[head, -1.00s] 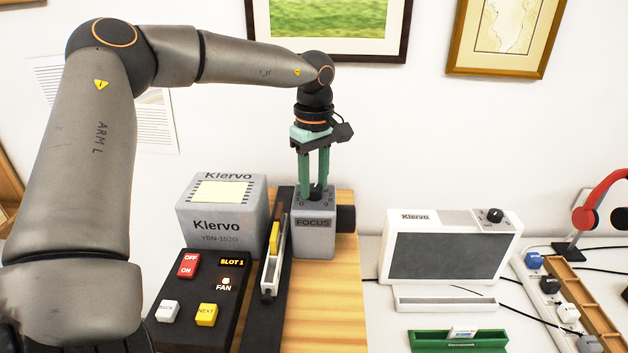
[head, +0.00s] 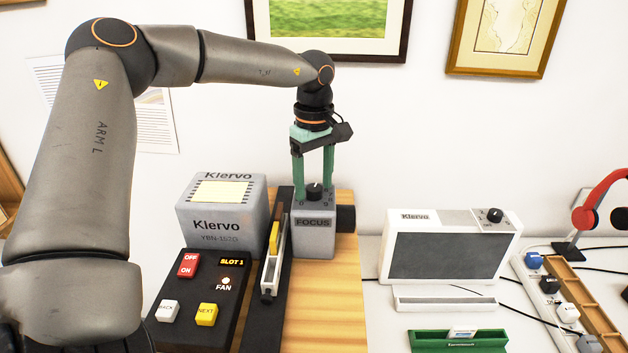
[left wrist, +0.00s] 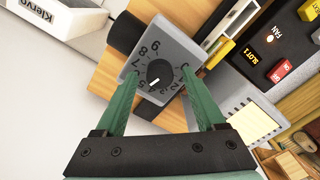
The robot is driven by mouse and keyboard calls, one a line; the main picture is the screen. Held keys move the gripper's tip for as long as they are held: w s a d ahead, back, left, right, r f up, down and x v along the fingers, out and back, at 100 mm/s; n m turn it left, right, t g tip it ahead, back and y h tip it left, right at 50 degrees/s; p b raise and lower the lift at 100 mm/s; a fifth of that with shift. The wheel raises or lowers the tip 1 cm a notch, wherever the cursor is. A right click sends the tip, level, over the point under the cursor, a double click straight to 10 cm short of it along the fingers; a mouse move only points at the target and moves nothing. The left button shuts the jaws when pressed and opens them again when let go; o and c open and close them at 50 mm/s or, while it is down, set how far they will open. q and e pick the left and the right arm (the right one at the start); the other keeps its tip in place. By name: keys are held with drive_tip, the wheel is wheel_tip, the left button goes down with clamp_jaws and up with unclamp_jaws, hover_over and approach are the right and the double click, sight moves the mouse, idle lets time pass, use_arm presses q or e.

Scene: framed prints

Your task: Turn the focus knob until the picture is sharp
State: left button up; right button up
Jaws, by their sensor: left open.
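The focus knob (head: 314,191) is a round black dial on top of the grey FOCUS box (head: 313,238). It also shows in the left wrist view (left wrist: 160,72), ringed by numbers, its white mark pointing to the low-middle numbers. My left gripper (head: 313,194) points down over the box with its green fingers open, one on each side of the knob, with gaps between. The grey Klervo projector (head: 221,238) stands left of the box. No projected picture is visible in these views. My right gripper is not in view.
A black control panel (head: 187,311) with red, white and yellow buttons lies in front of the projector. A black slide rail (head: 263,322) runs beside the FOCUS box. A white Klervo viewer (head: 439,212) with a dark screen stands to the right. Framed prints hang behind.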

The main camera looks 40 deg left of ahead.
sight(314, 187)
use_arm(q)
wheel_tip(314, 187, up, 13)
drive_tip(key=shift+f, duration=0.2)
drive_tip(key=shift+f, duration=0.1)
idle(0.6)
